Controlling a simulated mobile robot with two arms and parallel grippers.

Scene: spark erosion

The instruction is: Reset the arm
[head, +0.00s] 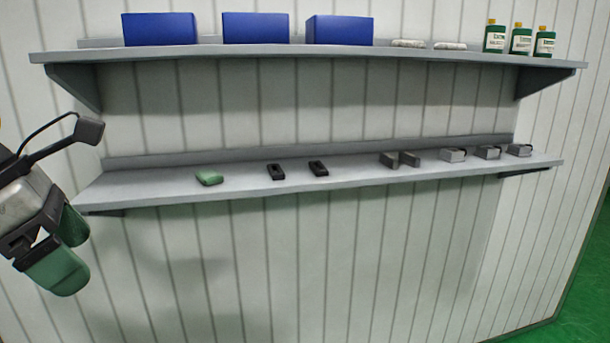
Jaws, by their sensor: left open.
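My left gripper (68,250) shows at the left edge of the head view, with green fingertips. It is open, with nothing seen between its fingers. It is in front of and left of the lower shelf's left end, apart from the things on the shelf. My right gripper is not in view.
The lower grey shelf (350,181) bears a green block (209,178), two black parts (275,172) and several grey metal parts (453,155). The upper shelf (300,51) bears three blue boxes (256,28) and three green-white bottles (520,40). The wall below is clear.

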